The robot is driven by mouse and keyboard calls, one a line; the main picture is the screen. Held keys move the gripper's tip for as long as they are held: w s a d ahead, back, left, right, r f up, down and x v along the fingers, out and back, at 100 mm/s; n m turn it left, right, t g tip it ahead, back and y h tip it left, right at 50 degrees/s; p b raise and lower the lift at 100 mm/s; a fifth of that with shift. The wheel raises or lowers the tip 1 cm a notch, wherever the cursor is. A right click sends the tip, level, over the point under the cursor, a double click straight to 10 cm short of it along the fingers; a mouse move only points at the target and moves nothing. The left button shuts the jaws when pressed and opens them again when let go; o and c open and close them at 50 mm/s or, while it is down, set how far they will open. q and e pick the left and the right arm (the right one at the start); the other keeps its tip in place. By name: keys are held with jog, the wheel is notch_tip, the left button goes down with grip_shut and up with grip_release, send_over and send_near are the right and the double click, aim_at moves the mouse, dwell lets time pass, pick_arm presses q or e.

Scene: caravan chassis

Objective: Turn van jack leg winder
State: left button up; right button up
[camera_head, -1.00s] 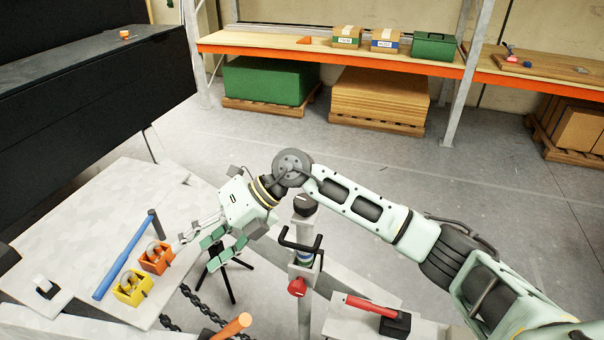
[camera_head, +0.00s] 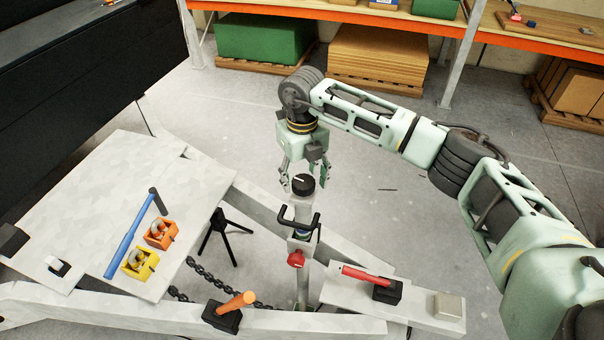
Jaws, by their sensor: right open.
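The jack leg (camera_head: 303,216) stands upright between the pale chassis beams, with a black round knob, which looks like the winder (camera_head: 303,184), on its top. A black U-shaped handle and a red knob (camera_head: 296,258) sit lower on the post. My right gripper (camera_head: 303,176) points down over the winder. Its fingers are open and spread to either side of the winder's top; whether they touch it I cannot tell. My left gripper is not in view.
A chain hangs between. Shelving is behind.

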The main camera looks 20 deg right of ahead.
jog(key=shift+f, duration=0.45)
jog(key=shift+c, duration=0.5)
jog(key=c, duration=1)
